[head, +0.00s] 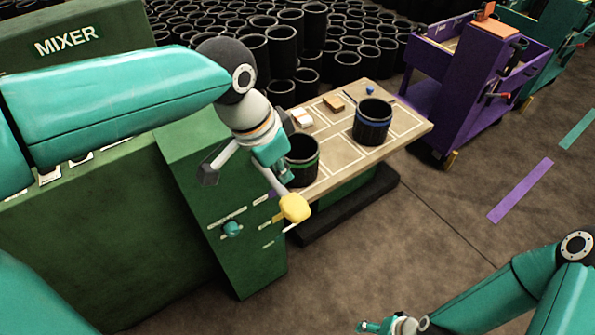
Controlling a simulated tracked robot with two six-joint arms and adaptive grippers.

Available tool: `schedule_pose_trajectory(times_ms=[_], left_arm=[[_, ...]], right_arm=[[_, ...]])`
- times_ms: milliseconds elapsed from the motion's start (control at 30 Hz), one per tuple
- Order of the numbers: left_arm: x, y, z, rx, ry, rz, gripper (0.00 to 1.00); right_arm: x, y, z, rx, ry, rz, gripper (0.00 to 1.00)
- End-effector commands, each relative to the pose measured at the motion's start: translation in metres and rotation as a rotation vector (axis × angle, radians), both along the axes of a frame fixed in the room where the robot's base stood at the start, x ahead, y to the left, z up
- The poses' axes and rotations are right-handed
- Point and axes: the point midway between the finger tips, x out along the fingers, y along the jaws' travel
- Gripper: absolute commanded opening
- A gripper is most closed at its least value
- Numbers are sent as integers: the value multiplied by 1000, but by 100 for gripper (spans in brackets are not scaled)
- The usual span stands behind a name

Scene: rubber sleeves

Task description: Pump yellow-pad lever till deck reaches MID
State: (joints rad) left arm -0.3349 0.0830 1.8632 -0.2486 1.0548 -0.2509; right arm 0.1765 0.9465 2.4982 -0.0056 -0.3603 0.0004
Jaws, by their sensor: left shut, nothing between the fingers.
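The yellow pad (295,208) sits at the end of a lever on the front of the green machine. My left gripper (285,180) is shut and empty, pointing down just above and behind the pad; I cannot tell whether it touches. It hides part of the lever. The pale deck (408,128) stands beside the machine on a dark base, marked with white lines. Small labels (268,244) on the machine's front are too small to read, so I cannot tell the deck's level. My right gripper (378,327) is at the bottom edge, partly cut off.
A teal knob (232,229) is left of the pad. A purple cart (445,95) stands behind right.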

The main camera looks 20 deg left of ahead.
Motion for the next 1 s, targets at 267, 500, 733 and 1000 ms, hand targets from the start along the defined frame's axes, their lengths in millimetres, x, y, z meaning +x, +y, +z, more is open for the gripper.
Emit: schedule_pose_trajectory(times_ms=[267,500,733,1000], left_arm=[[-8,6,28,15,-13,-15,0],[-9,8,26,15,-13,-6,0],[-5,6,7,15,-9,-4,0],[6,-3,-44,16,-6,-4,0]], right_arm=[[-1,0,9,0,1,0,67],[-1,0,8,0,2,1,67],[0,0,7,0,1,0,67],[0,0,6,0,1,0,67]])
